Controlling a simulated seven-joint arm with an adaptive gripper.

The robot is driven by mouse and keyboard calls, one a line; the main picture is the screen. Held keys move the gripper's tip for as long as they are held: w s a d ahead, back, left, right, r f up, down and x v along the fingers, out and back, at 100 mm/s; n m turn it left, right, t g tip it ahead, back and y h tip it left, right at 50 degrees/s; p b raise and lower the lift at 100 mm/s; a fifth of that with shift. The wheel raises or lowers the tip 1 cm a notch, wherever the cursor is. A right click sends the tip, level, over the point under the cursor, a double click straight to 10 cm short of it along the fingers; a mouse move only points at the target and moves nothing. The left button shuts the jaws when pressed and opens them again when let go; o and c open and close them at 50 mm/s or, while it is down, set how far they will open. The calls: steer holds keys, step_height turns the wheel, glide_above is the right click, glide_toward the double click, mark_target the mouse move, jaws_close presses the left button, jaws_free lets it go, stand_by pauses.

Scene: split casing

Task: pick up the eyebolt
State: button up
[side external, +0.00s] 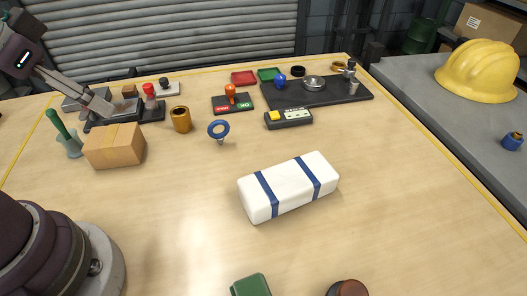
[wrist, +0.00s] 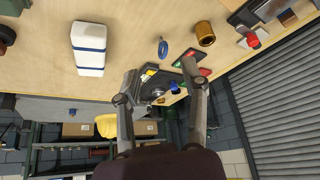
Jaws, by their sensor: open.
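The eyebolt (side external: 218,131) is a blue ring with a short pale shank, on the wooden table left of the middle in the side view. In the wrist view it (wrist: 163,48) shows just beyond the gap between my fingertips. My gripper (side external: 98,103) is at the upper left in the side view, over the back left of the table and well left of the eyebolt. In the wrist view its two fingers (wrist: 159,68) are spread apart with nothing between them that they touch.
A brass cylinder (side external: 181,120) stands left of the eyebolt, and a cardboard box (side external: 114,146) is further left. A white block with blue bands (side external: 289,187) lies to the right and nearer. A switch panel (side external: 232,104) and black tray (side external: 350,94) are behind. Table around the eyebolt is clear.

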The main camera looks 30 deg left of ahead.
steer(key=w+f+m, duration=0.2)
steer(key=w+m, duration=0.1)
steer(key=w, duration=0.4)
steer(key=m, duration=0.2)
glide_toward(214, 125)
steer(key=shift+m+g+h, duration=0.3)
steer(key=shift+m+g, duration=0.1)
steer(key=shift+m, duration=0.4)
steer(key=x, duration=1)
steer(key=shift+w+a+f, duration=0.1)
steer(key=shift+w+a, duration=0.3)
steer(key=shift+w, duration=0.1)
jaws_close()
